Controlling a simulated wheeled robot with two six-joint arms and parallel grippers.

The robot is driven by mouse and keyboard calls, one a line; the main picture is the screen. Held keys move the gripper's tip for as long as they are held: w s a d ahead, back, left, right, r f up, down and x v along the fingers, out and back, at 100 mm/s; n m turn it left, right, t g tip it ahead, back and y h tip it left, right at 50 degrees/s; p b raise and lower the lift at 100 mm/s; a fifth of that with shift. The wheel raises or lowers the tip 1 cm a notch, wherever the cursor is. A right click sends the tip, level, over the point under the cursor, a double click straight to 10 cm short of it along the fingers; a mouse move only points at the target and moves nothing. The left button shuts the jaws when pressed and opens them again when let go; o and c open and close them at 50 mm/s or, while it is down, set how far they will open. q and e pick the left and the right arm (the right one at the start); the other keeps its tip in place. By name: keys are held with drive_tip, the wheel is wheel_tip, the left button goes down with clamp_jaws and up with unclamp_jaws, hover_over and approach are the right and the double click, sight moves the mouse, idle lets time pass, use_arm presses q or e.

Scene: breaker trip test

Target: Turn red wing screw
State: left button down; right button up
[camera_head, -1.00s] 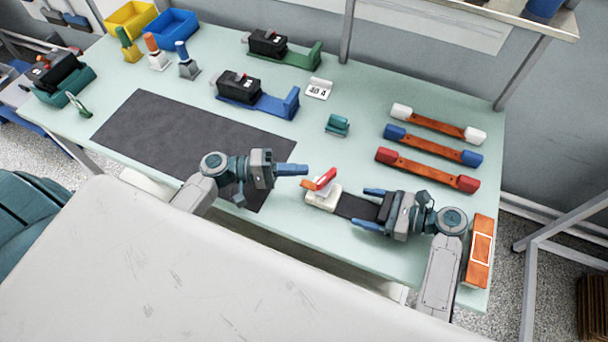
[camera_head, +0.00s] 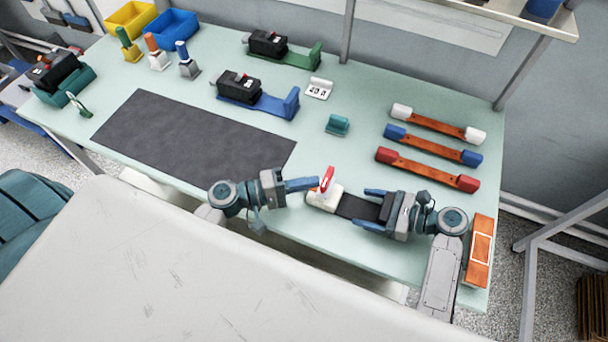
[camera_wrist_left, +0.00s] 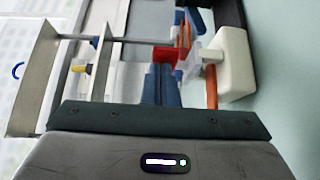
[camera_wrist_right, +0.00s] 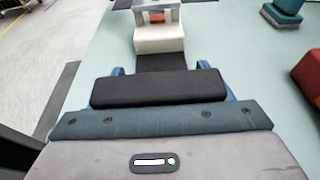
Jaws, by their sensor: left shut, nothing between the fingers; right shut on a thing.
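The red wing screw (camera_head: 327,179) stands on the white end block (camera_head: 325,198) of a small fixture near the table's front edge. In the left wrist view the red wing (camera_wrist_left: 168,56) shows just beyond my finger tips, beside the white block (camera_wrist_left: 235,65). My left gripper (camera_head: 317,183) is shut and empty, with its blue tips at the wing's left side, close to or touching it. My right gripper (camera_head: 368,208) is shut on the black body (camera_head: 357,206) of the fixture, which it also grips in the right wrist view (camera_wrist_right: 155,88).
Red (camera_head: 428,170), blue and white-capped handles lie at the right. An orange board (camera_head: 479,252) lies beyond my right wrist. A teal block (camera_head: 337,125), a "40 A" sign (camera_head: 319,88) and breakers on blue and green bases stand farther back. A dark mat (camera_head: 190,135) lies clear at the left.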

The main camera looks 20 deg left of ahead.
use_arm(q)
drive_tip(key=shift+s+d+n+t+y, duration=0.2)
drive_tip(key=shift+s+n+t+y, duration=0.1)
drive_tip(key=shift+t, duration=0.1)
use_arm(e)
drive_tip(key=shift+a, duration=0.15)
use_arm(q)
drive_tip(key=shift+s+d, duration=0.1)
drive_tip(key=shift+d, duration=0.05)
use_arm(e)
drive_tip(key=shift+a, duration=0.1)
use_arm(q)
drive_tip(key=w+a+v, duration=0.1)
drive_tip(key=v, duration=1.2)
drive_tip(key=shift+a+r, duration=0.1)
use_arm(e)
drive_tip(key=shift+d, duration=0.2)
